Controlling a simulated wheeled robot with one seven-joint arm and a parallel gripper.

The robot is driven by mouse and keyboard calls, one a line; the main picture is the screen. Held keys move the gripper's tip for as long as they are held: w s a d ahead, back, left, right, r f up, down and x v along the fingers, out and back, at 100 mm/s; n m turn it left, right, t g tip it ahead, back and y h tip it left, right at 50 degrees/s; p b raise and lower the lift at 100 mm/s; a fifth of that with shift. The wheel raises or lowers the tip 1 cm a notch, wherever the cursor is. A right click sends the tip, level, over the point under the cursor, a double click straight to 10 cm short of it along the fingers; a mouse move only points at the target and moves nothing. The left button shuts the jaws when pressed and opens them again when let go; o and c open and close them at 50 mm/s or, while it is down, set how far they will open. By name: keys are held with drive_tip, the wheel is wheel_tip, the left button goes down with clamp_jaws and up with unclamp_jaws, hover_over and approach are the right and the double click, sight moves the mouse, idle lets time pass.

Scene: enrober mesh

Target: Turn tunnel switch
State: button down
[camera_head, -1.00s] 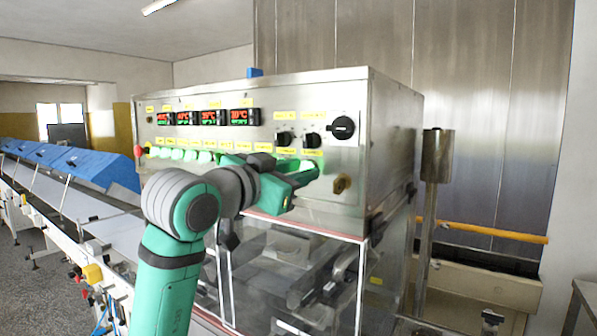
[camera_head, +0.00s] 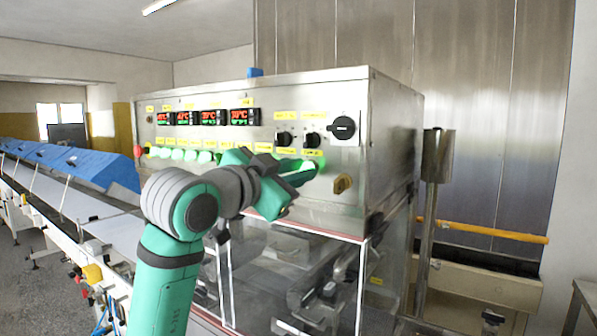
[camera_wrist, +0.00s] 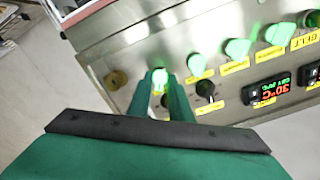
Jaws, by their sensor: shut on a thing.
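The control panel (camera_head: 180,138) has a row of green-lit switches with yellow labels. The switch at the right end of the row (camera_head: 309,166), which I take as the tunnel switch, glows green; its label is too small to read. My gripper (camera_head: 302,173) is at this switch, its jaws tilted in the head view. In the wrist view the lit knob (camera_wrist: 160,77) sits between the two green fingertips of my gripper (camera_wrist: 160,86), which are shut on it. The fingers partly hide the knob.
A brass-coloured fitting (camera_head: 343,184) sticks out at lower right. Temperature displays (camera_head: 208,118) are at upper left. A conveyor (camera_head: 70,195) runs along the left.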

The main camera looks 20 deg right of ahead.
drive_tip(key=shift+a, duration=0.1)
drive_tip(key=c, duration=1.8)
unclamp_jaws()
drive_tip(key=shift+c, duration=0.2)
drive_tip(key=shift+s, duration=0.1)
drive_tip(key=v, duration=1)
drive_tip(key=shift+s+a, duration=0.25)
drive_tip(key=shift+w+f, duration=0.1)
drive_tip(key=shift+f, duration=0.05)
